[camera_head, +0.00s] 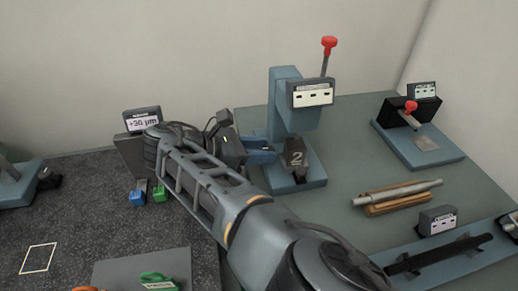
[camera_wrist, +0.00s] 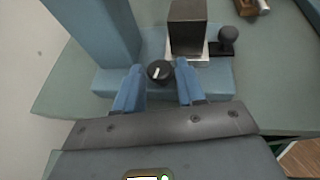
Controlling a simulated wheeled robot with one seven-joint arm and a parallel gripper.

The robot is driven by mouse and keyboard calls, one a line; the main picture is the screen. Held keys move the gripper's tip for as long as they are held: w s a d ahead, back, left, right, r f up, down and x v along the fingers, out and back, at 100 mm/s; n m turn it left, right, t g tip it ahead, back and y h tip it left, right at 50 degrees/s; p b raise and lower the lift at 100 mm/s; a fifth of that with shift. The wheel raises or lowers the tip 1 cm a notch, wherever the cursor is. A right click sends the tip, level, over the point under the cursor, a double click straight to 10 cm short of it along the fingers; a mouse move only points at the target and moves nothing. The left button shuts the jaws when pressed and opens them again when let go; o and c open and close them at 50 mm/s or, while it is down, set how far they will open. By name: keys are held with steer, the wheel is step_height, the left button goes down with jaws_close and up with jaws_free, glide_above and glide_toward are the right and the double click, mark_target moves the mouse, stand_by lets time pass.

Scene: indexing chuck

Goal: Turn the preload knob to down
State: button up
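The knob (camera_wrist: 159,71) is small, round and black with a short white mark on its face. It sits on the blue base of the press in the wrist view, and the mark runs nearly up and down in that picture. My gripper (camera_wrist: 158,78) is open, with one blue finger on each side of the knob and a visible gap on both sides. In the head view my gripper (camera_head: 262,152) is at the left side of the blue press (camera_head: 287,95), and the knob is hidden there. I cannot read any label by the knob.
A dark block marked 2 (camera_head: 296,158) stands on the press base. A red-tipped lever (camera_head: 328,55) rises behind the press sign (camera_head: 311,94). A black ball handle (camera_wrist: 229,36) is right of the knob. A shaft on a wooden rest (camera_head: 395,197) lies to the right.

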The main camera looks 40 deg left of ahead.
steer(key=v, duration=0.7)
steer(key=shift+s+a+r, duration=0.2)
steer(key=shift+s, duration=0.1)
steer(key=shift+f, duration=0.1)
